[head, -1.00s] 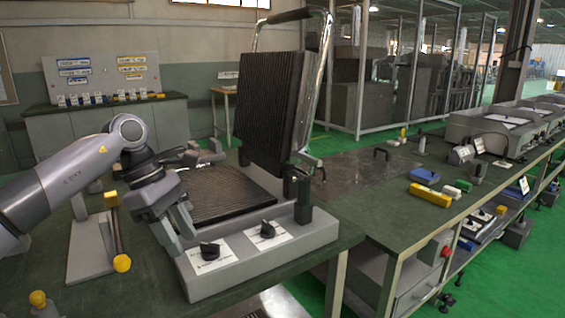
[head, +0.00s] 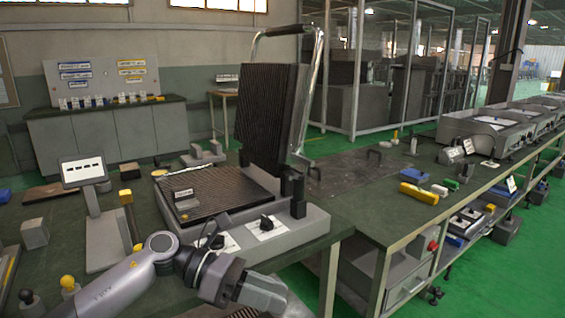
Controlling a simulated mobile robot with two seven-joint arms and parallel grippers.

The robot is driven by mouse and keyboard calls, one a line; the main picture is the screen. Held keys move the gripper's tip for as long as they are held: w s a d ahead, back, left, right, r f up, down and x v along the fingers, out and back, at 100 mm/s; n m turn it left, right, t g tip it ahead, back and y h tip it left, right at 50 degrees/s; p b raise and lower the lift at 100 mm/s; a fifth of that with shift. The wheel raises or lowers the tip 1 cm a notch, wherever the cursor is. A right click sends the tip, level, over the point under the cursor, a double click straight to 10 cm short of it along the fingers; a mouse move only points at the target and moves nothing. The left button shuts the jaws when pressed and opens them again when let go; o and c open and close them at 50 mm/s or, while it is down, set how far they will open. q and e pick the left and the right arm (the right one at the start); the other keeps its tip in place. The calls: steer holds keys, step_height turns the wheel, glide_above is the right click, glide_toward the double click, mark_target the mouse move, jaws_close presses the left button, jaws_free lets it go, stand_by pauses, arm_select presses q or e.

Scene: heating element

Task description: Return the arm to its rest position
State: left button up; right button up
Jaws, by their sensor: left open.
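My left arm comes in from the bottom left, and its gripper (head: 275,298) is low in the head view, in front of the near edge of the bench. The gripper is open, with nothing seen between its fingers. The heating element, a press with two ribbed dark plates, stands behind it. Its upper plate (head: 270,115) is raised upright with a chrome handle, and its lower plate (head: 215,190) lies flat. My right gripper is out of view.
A small sign on a stand (head: 83,172) and a yellow-topped lever (head: 126,200) stand left of the press. A grey cube (head: 35,233) is further left. Several coloured blocks, one a yellow bar (head: 419,193), lie on the right bench. Green floor is open at bottom right.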

arm_select(q)
steer(key=s+a+f+m+t+y+p, duration=0.7)
steer(key=s+a+f+m+t+y, duration=0.5)
steer(key=s+a+f+m, duration=0.6)
step_height(320, 180, down, 3)
steer(key=s+m+t, duration=0.1)
steer(key=m, duration=0.4)
